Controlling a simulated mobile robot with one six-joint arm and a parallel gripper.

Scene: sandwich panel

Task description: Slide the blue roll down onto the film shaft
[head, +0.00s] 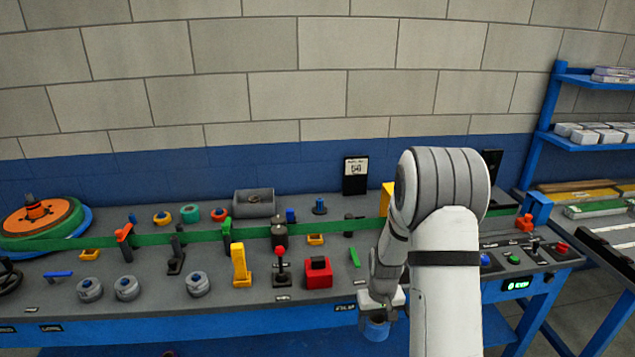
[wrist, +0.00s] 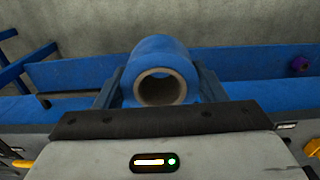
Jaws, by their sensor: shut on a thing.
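The blue roll (wrist: 160,50) is a short cylinder with a pale brown core, its open end facing the camera in the wrist view. My gripper (wrist: 160,85) is shut on it, with a dark finger on each side. In the head view my gripper (head: 381,300) is low at the table's front edge, below my arm, with the blue roll (head: 376,329) under it. I cannot pick out the film shaft with certainty in either view; my arm hides part of the table.
The grey workbench (head: 130,320) carries a green belt (head: 200,237), a yellow block (head: 241,265), a red block (head: 318,272), a joystick (head: 281,265) and several grey rings. A green-lit display (head: 516,284) is on the right front edge. Blue shelves (head: 580,80) stand at the right.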

